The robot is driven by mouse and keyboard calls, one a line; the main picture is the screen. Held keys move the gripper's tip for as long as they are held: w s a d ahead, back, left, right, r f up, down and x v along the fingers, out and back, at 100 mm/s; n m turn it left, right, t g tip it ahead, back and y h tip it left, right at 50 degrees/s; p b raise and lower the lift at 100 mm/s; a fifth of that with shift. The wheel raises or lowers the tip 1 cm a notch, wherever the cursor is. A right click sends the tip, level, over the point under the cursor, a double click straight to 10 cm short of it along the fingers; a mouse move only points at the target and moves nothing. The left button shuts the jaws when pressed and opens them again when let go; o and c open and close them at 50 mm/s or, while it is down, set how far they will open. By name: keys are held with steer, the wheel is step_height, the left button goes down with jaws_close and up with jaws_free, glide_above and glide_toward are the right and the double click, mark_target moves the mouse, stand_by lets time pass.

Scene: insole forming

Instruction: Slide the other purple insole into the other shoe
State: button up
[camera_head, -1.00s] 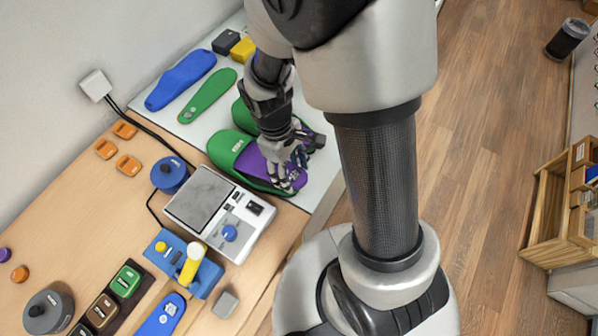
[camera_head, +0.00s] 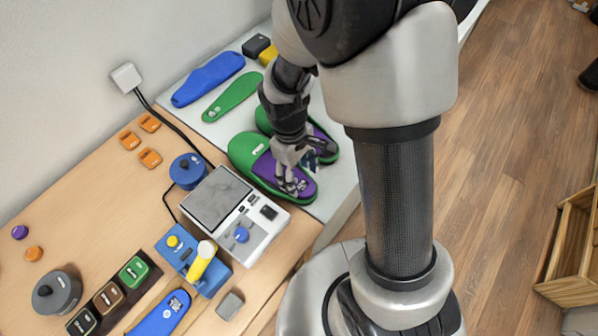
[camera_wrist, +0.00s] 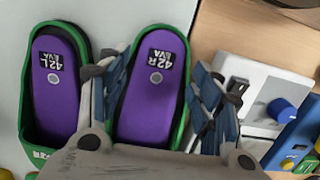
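Two green shoes lie side by side on the pale mat. The near shoe (camera_head: 240,150) holds a purple insole (camera_head: 263,171), marked 42R in the wrist view (camera_wrist: 147,110). The far shoe (camera_head: 263,118) is partly hidden behind my arm; the wrist view shows a purple insole marked 42L (camera_wrist: 55,105) lying in it. My gripper (camera_head: 292,188) is low over the near shoe. In the wrist view my fingers (camera_wrist: 160,95) are spread apart, one on each side of the 42R insole, and look open. The toe end is hidden by my gripper there.
A scale-like device (camera_head: 222,200) stands close beside the near shoe. Blue (camera_head: 208,80) and green (camera_head: 232,97) insoles lie farther back on the mat (camera_head: 335,195). Black (camera_head: 256,46) and yellow (camera_head: 268,55) blocks stand behind them. A blue lever device (camera_head: 192,258) is on the bench.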

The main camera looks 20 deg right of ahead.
steer(key=o, duration=0.3)
step_height(320, 180, up, 12)
steer(key=w+a, duration=0.1)
stand_by(0.6)
steer(key=shift+w, duration=0.15)
stand_by(0.3)
